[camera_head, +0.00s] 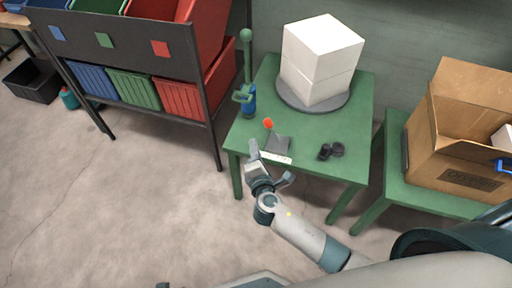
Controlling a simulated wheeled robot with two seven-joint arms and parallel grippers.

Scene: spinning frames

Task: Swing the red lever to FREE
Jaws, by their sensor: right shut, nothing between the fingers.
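The red lever (268,123) is a small red knob on a short stem. It rises from a grey wedge-shaped base (281,143) near the front left of a green table (330,129). A white label strip (275,157) runs along the front of the base; its lettering is too small to read. My right gripper (254,150) is at the table's front left edge, just below and left of the lever base. It looks apart from the red knob and holds nothing. My left gripper is not in view.
White boxes (318,60) are stacked on a grey round plate (313,108) behind the lever. Small black parts (330,151) lie right of it. A blue-and-green tool (246,98) stands at the left edge. A cardboard box (460,150) is at right, a bin rack (130,45) at left.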

